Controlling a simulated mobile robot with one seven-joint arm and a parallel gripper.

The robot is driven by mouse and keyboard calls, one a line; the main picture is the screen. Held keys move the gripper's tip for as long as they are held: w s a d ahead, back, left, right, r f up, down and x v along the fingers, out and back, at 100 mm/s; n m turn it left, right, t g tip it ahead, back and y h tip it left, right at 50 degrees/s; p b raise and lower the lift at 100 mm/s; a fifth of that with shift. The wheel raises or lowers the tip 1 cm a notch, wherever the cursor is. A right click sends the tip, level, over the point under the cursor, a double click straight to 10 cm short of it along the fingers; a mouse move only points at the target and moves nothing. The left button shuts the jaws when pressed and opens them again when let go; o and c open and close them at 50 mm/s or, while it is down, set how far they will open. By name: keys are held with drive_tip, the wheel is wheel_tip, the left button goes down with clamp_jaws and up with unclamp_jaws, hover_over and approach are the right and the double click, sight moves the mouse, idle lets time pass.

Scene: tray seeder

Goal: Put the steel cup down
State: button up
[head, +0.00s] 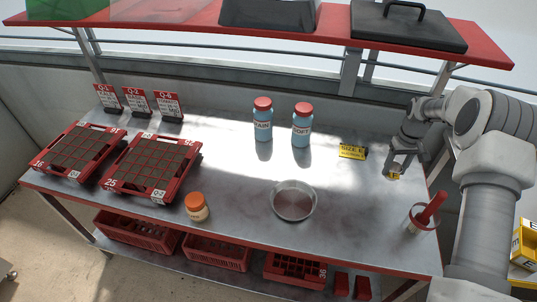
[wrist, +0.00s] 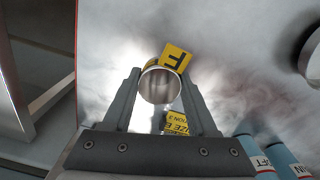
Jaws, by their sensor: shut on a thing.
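The steel cup (wrist: 160,86) shows in the wrist view as a round open rim between my fingers. My gripper (wrist: 160,92) is shut on it, one finger on each side. A yellow tag with a black F (wrist: 176,57) shows at the cup's rim; I cannot tell whether it is fixed to the cup. In the head view my gripper (head: 397,168) is low over the right part of the steel table (head: 345,190). There the fingers mostly hide the cup, and I cannot tell whether its base touches the table.
A yellow Size E sign (head: 352,151) stands close left of my gripper. Two blue bottles with red caps (head: 302,125) stand farther left. A round metal pan (head: 293,201), an orange-capped jar (head: 196,206) and a red-handled container (head: 425,215) are nearer the front. A red shelf (head: 300,32) hangs above.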

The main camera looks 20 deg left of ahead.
drive_tip(key=shift+w+r+n+b, duration=0.55)
drive_tip(key=shift+w+r+n, duration=0.35)
drive_tip(key=shift+w+r, duration=1.45)
drive_tip(key=s+a+f, duration=0.2)
drive_tip(key=a, duration=0.1)
drive_tip(key=s+a+f, duration=0.2)
drive_tip(key=a+f, duration=0.1)
drive_tip(key=s+a+f, duration=0.2)
drive_tip(key=s+a, duration=0.1)
drive_tip(key=shift+a+f+p, duration=0.2)
drive_tip(key=shift+a+p, duration=0.1)
drive_tip(key=shift+p, duration=0.05)
drive_tip(key=shift+f, duration=2)
drive_tip(key=shift+f, duration=0.15)
drive_tip(key=o, duration=1.4)
